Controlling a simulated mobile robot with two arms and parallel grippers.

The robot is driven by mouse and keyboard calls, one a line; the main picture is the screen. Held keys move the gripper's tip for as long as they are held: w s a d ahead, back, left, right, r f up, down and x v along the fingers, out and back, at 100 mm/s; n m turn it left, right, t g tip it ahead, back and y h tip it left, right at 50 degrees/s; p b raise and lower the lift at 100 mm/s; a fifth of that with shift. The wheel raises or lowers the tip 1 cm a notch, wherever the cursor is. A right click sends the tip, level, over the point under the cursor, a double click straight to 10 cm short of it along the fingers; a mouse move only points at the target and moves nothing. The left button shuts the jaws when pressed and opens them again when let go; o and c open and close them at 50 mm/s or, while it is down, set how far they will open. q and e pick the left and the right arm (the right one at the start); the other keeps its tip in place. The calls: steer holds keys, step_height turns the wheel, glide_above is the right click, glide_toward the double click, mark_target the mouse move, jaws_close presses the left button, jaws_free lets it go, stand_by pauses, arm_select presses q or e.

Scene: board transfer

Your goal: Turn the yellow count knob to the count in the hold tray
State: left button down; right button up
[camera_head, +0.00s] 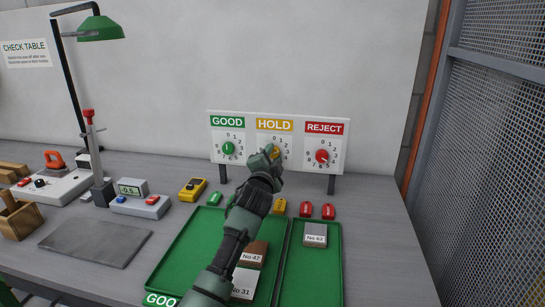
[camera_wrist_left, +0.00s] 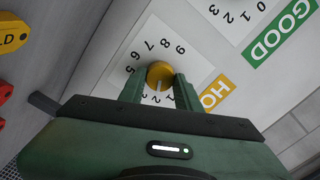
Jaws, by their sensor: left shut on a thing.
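The yellow count knob (camera_wrist_left: 159,73) sits on the white HOLD dial, ringed by digits. My left gripper (camera_wrist_left: 160,92) is shut on it, one finger on each side. A pale pointer mark on the knob points toward the low digits around 1 and 2; I cannot tell the exact one. In the head view my left gripper (camera_head: 268,160) covers most of the HOLD dial under its yellow sign (camera_head: 274,125). A green tray (camera_head: 165,262) labelled GOOD holds blocks No 47 (camera_head: 253,252) and No 31 (camera_head: 243,285). A second green tray (camera_head: 312,275) holds block No 63 (camera_head: 315,235); its label is out of view.
The green GOOD knob (camera_head: 228,148) and red REJECT knob (camera_head: 321,156) flank the HOLD dial. Green, yellow and red tags (camera_head: 327,211) lie behind the trays. A yellow device (camera_head: 192,189), a scale (camera_head: 140,205) and a lamp (camera_head: 99,28) stand to the left.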

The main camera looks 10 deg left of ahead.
arm_select(q)
steer(key=shift+f, duration=0.15)
stand_by(0.3)
steer(key=c, duration=1)
jaws_free()
steer(key=s, duration=0.7)
steer(key=shift+s+d, duration=0.25)
steer(key=shift+s, duration=0.15)
